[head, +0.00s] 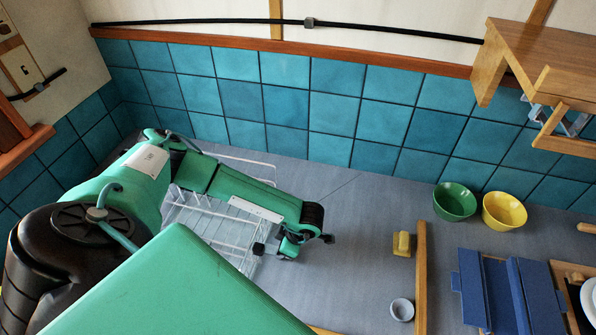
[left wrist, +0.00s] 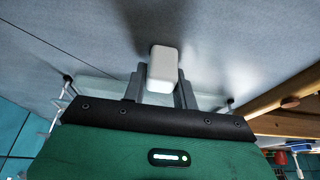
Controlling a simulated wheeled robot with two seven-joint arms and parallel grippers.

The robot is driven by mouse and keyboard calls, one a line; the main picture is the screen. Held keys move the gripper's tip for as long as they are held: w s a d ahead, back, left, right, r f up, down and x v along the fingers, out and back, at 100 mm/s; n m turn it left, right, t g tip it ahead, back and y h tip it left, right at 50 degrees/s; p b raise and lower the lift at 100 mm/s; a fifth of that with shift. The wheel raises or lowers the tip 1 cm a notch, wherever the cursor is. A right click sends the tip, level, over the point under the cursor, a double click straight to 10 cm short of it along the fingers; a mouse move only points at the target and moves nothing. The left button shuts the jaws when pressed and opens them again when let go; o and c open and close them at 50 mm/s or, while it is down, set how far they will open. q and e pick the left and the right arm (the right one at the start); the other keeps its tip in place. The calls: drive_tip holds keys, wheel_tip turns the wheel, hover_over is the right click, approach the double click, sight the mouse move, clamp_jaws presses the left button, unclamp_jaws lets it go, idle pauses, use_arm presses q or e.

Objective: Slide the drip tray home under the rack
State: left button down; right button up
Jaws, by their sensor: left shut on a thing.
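The white wire rack (head: 215,215) stands on the grey counter at the left, partly covered by my left arm. In the left wrist view, my left gripper (left wrist: 161,84) is shut on a small white block that looks like the drip tray's handle (left wrist: 163,65). A pale translucent strip of the drip tray (left wrist: 100,88) shows beside the fingers, between dark rack feet. The rest of the tray is hidden by the hand, so I cannot tell how far under the rack it sits. My right gripper is not in view.
A yellow block (head: 402,244), a small grey cup (head: 402,309) and a wooden strip (head: 421,280) lie right of the rack. Green (head: 454,202) and yellow (head: 504,211) bowls stand near the tiled wall. A blue holder (head: 505,290) is farther right. The counter between rack and bowls is clear.

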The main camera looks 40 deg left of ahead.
use_arm(q)
drive_tip(key=c, duration=1)
unclamp_jaws()
drive_tip(key=shift+r, duration=0.1)
drive_tip(key=shift+w+d+r+b, duration=0.1)
drive_tip(key=shift+r+b, duration=0.1)
drive_tip(key=shift+b, duration=0.1)
drive_tip(key=b+v, duration=0.5)
drive_tip(key=v, duration=0.8)
drive_tip(key=shift+r, duration=0.1)
